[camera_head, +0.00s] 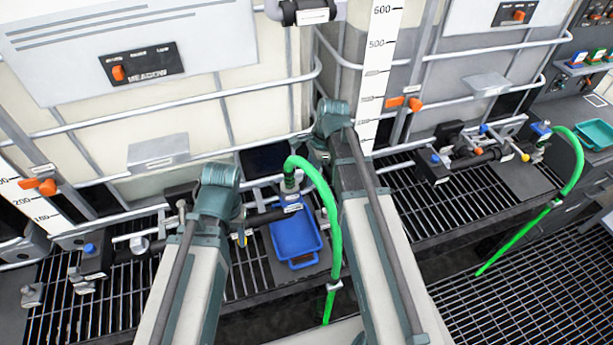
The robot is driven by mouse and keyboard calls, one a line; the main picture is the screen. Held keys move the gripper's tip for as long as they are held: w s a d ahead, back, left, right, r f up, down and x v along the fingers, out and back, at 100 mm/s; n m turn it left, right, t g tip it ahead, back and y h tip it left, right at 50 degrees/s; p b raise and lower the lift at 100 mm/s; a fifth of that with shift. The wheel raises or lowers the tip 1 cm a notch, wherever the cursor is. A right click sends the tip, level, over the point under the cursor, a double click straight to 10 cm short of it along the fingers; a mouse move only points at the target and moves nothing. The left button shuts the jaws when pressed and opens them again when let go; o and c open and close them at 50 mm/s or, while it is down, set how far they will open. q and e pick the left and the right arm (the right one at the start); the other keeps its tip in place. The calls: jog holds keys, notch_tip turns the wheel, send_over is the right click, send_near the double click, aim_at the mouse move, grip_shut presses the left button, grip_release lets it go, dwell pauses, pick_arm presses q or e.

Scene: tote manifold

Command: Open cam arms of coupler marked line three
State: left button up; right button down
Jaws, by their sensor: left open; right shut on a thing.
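A green hose (333,220) arches up from the floor in the middle. Its upper end meets a grey coupler (290,182) above a blue tray. A second green hose (577,165) at the right meets a coupler with a blue part (541,129). The line markings are too small to read, and I cannot tell how the cam arms stand. My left forearm ends left of the middle coupler; my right forearm rises just right of the middle hose. Both grippers are hidden behind my arm links, so I cannot see what they touch.
A blue tray (296,254) lies on the left grating (242,278). A dark pipe with valves (95,262) runs along it. Another valve assembly (436,163) stands on the right grating (435,213). Large totes with metal rails (185,102) stand behind. A teal tray (596,133) is at right.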

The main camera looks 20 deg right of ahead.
jog(key=shift+d+f+y+b, duration=0.5)
jog(key=shift+y+b, duration=1.05)
jog(key=shift+b, duration=0.65)
jog(key=shift+d+f+y+b, duration=0.35)
jog(key=shift+f+y+b, duration=0.3)
jog(key=shift+y+b, duration=1.25)
jog(key=shift+d+f+y+b, duration=0.5)
jog(key=shift+y+b, duration=0.65)
jog(key=shift+b, duration=1.4)
jog(key=shift+a, duration=0.1)
jog(key=c, duration=0.7)
grip_release()
